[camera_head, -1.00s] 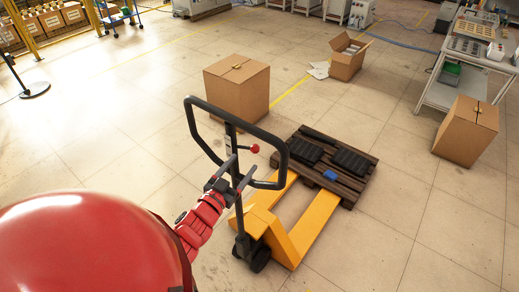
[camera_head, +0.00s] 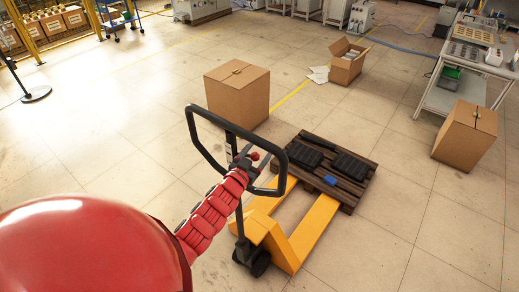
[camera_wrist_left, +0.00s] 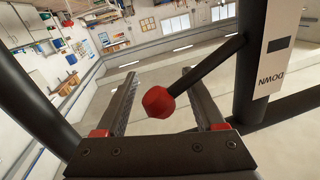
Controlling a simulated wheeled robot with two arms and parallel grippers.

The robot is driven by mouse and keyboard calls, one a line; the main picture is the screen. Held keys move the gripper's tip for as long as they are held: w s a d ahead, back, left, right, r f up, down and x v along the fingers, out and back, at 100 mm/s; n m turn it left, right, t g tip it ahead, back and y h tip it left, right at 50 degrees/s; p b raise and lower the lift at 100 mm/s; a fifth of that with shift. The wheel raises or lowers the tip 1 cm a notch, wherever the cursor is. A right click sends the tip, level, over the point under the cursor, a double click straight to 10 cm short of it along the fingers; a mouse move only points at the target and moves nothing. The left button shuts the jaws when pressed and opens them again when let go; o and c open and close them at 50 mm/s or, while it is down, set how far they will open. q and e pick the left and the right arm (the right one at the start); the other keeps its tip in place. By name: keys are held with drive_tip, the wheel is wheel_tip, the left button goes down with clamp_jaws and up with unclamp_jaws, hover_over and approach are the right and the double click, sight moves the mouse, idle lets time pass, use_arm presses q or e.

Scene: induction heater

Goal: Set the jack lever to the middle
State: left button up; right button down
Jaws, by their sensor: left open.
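The yellow pallet jack (camera_head: 312,232) has a black loop handle (camera_head: 203,150). The jack lever is a thin black rod (camera_wrist_left: 205,67) ending in a red knob (camera_wrist_left: 158,102); the knob also shows small in the head view (camera_head: 255,156). My left gripper (camera_head: 249,159) is inside the handle loop at the knob. In the left wrist view my left gripper (camera_wrist_left: 160,74) is open, with the knob between its two fingers and floor visible on both sides of it. My right gripper is out of view.
A dark pallet (camera_head: 345,190) with black items and a small blue one lies over the forks. Cardboard boxes stand behind (camera_head: 237,95) and at the right (camera_head: 465,135). A workbench (camera_head: 465,75) is at the upper right. Open floor lies left of the jack.

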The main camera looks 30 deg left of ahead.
use_arm(q)
drive_tip(key=shift+c, duration=0.3)
clamp_jaws()
drive_tip(key=shift+f, duration=0.1)
idle(1.0)
